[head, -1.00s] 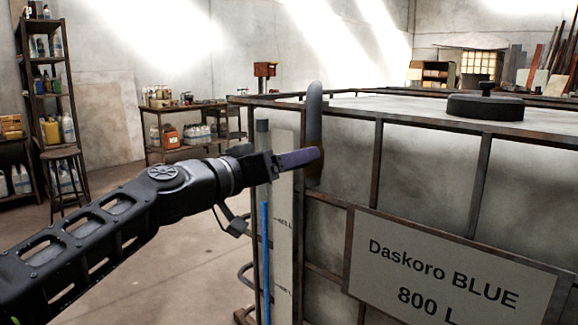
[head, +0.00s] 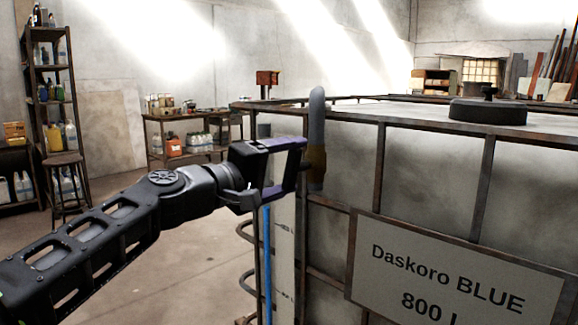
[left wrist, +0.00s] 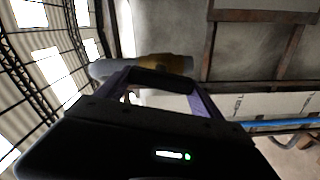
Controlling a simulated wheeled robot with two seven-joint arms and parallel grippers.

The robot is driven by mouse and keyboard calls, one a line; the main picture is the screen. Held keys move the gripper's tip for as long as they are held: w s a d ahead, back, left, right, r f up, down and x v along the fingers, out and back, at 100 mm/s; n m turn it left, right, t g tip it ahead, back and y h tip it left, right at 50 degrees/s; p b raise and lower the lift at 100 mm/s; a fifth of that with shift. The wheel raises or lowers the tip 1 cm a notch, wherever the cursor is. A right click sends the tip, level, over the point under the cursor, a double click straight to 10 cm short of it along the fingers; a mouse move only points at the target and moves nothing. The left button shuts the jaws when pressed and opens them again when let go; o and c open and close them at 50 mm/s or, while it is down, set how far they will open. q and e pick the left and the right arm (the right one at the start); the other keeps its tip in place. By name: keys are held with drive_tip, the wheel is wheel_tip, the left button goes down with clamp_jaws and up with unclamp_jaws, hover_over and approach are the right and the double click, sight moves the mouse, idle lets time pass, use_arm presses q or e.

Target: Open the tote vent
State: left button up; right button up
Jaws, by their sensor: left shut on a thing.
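The tote vent (head: 316,118) is a grey upright pipe with a rounded top at the tote's near left corner. A brownish-yellow fitting (head: 316,167) is at its lower part. Both also show in the left wrist view, the pipe lying sideways (left wrist: 104,68) with the fitting (left wrist: 176,63) at its right. My left gripper (head: 301,165) is just left of the fitting, its purple fingers one above the other and well apart. It is shut on a dark bar-like handle (left wrist: 160,80) spanning the fingertips, in front of the fitting. The fingers hide the exact contact. My right gripper is out of view.
The large caged tote (head: 420,165) fills the right side, with a sign (head: 455,268) and a black lid (head: 487,112) on top. A blue tube (head: 267,265) runs down its left edge.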

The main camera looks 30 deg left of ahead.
use_arm(q)
drive_tip(key=shift+a+f+n, duration=0.1)
drive_tip(key=shift+n, duration=1.4)
drive_tip(key=o, duration=1.4)
drive_tip(key=shift+c, duration=0.2)
drive_tip(key=v, duration=0.7)
drive_tip(key=shift+s+p, duration=0.4)
drive_tip(key=shift+a, duration=0.1)
